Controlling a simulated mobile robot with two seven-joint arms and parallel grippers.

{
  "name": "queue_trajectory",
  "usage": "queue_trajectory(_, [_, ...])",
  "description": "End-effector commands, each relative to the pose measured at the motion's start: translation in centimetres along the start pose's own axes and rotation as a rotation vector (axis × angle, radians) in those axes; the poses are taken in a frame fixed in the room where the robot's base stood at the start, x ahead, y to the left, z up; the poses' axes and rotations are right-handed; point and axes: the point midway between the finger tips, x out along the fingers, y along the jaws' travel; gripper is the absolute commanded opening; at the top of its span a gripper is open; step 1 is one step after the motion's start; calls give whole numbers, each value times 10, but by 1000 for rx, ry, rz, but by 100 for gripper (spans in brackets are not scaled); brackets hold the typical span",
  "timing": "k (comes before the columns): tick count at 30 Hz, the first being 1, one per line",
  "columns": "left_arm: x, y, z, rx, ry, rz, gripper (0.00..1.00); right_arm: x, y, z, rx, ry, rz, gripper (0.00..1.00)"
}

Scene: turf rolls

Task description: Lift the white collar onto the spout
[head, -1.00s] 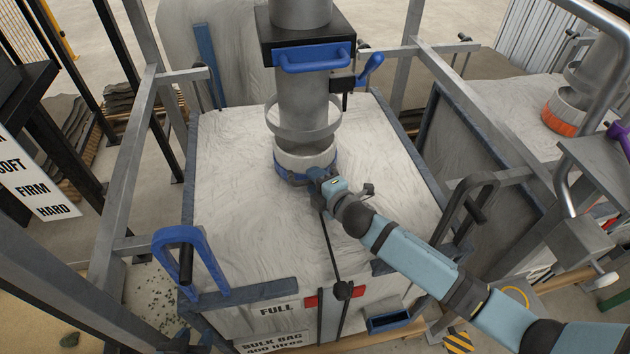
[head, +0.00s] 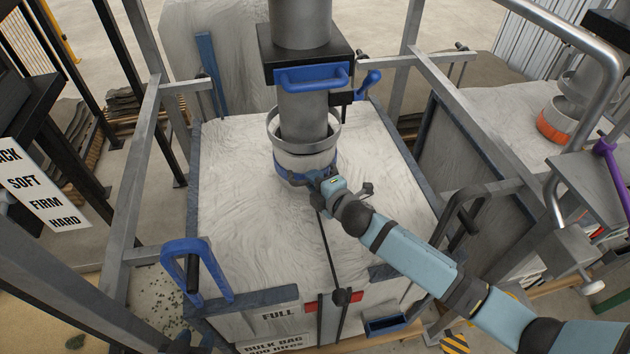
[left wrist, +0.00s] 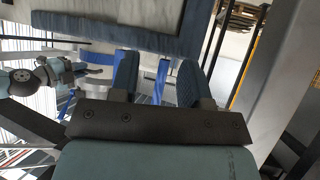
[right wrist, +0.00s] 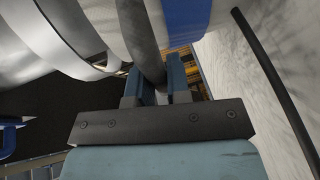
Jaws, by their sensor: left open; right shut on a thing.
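The white collar (head: 306,163), with a blue band (head: 292,179) below it, stands beneath the grey spout (head: 303,113). The collar's top edge is close under the metal ring around the spout; I cannot tell whether they touch. My right gripper (head: 318,182) is at the collar's front right. In the right wrist view my right gripper (right wrist: 155,90) is shut on a grey bar beside the collar; the white and blue surfaces show above.
A large white bulk bag (head: 240,220) fills the metal frame beneath. Blue loop handles (head: 205,265) stand at the front left. An orange-banded spout (head: 555,128) is at right. A firmness sign (head: 45,190) is at left.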

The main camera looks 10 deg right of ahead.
Motion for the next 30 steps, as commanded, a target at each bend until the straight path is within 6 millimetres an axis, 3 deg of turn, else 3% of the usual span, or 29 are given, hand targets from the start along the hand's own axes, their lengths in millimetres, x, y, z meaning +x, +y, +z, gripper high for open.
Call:
queue_trajectory(1, [-9,-1,-11,7,-2,-2,43,-3,22,-1,-2,0,5,0])
queue_trajectory(9, [-30,-1,-33,36,16,-9,43,-11,65,-4,-1,0,4,0])
queue_trajectory(25, [-34,1,-34,44,11,-8,43,-12,78,-5,-1,0,9,0])
queue_trajectory(26, [-34,1,-34,44,11,-8,43,-12,78,-5,-2,0,9,24])
queue_trajectory(27, [-34,1,-35,44,12,-8,43,-12,78,-5,-2,0,9,33])
queue_trajectory(28, [-34,1,-35,44,13,-8,43,-12,78,-5,-2,0,8,40])
queue_trajectory(30, [-34,1,-36,44,15,-8,43,-13,77,-5,-1,0,7,41])
